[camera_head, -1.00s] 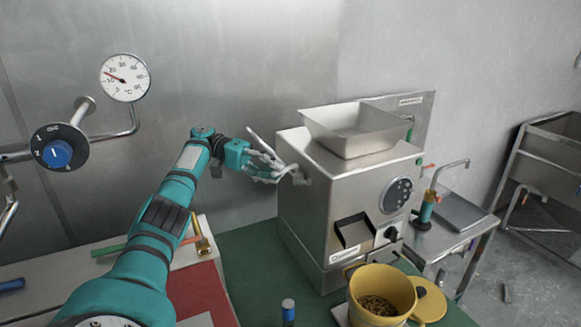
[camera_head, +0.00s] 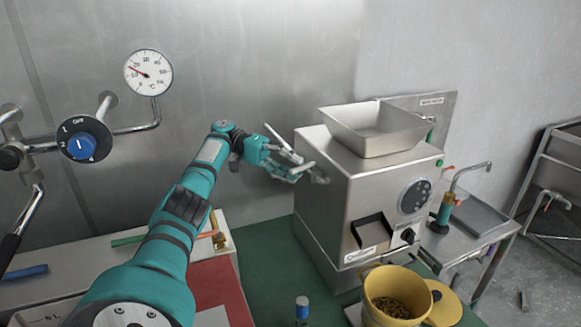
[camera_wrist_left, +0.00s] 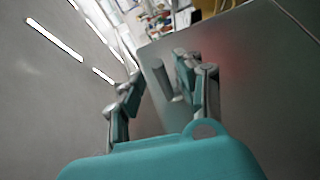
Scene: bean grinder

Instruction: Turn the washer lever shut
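My left gripper (camera_head: 290,148) is at the left side of the steel grinder (camera_head: 322,215), its fingers spread. In the left wrist view the open fingers (camera_wrist_left: 158,78) stand on either side of a grey stub (camera_wrist_left: 160,80) on the grinder's side wall. The stub (camera_head: 319,177) also shows in the head view, just beyond the lower finger. Contact with it cannot be made out. No part is clearly marked as the washer lever; a small green handle (camera_head: 430,135) sits by the labelled back panel (camera_head: 437,103). My right gripper is out of view.
A steel hopper (camera_head: 375,140) tops the grinder. A yellow pot (camera_head: 395,280) of beans stands in front. A blue dial valve (camera_head: 82,146) and a gauge (camera_head: 148,73) are on the left wall. A tap (camera_head: 446,207) stands at right. Green counter (camera_head: 265,255) is bare left of the grinder.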

